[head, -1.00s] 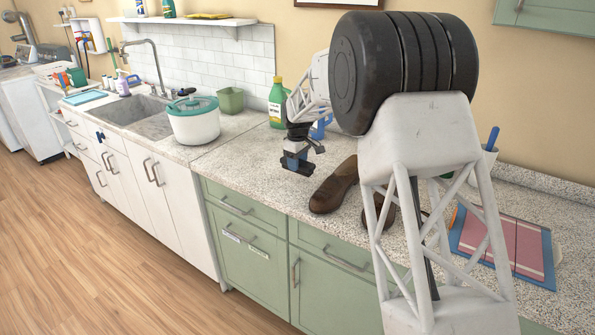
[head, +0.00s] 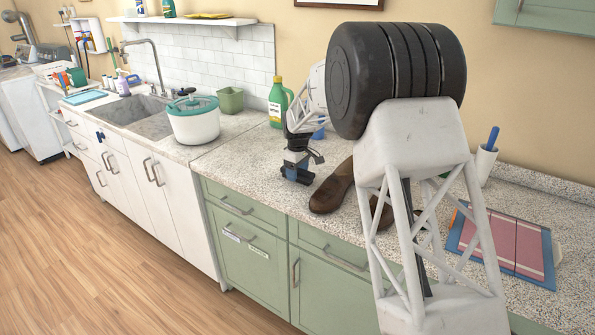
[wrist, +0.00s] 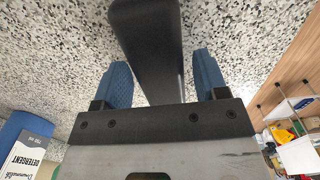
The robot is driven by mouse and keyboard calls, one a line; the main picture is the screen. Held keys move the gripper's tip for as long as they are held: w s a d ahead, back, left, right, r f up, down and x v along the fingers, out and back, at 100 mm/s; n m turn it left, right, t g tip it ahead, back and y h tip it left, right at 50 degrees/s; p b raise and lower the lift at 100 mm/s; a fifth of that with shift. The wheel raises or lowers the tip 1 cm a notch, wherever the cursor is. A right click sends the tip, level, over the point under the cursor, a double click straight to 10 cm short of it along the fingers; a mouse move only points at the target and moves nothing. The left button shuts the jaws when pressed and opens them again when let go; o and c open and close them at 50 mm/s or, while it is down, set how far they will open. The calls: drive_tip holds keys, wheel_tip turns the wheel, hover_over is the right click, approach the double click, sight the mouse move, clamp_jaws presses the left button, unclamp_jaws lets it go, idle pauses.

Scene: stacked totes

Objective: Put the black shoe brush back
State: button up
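The black shoe brush (wrist: 150,45) shows in the wrist view as a long dark shape with a rounded surface. It runs from the top edge down between the two blue fingers of my gripper (wrist: 162,80). Speckled counter shows in narrow gaps between the brush and the fingers, so the fingers look open around it. In the head view my gripper (head: 298,176) points down, low over the counter, left of the brown shoes (head: 333,188).
A green detergent bottle (head: 278,103) and a blue container stand behind my gripper. A lidded white pot (head: 194,125) is to the left, by the sink. The speckled counter (head: 250,160) is clear left of my gripper; its front edge is close.

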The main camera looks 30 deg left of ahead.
drive_tip(key=shift+o, duration=0.3)
drive_tip(key=shift+r, duration=0.1)
wheel_tip(320, 180, up, 12)
idle(0.7)
drive_tip(key=shift+d, duration=0.1)
idle(0.8)
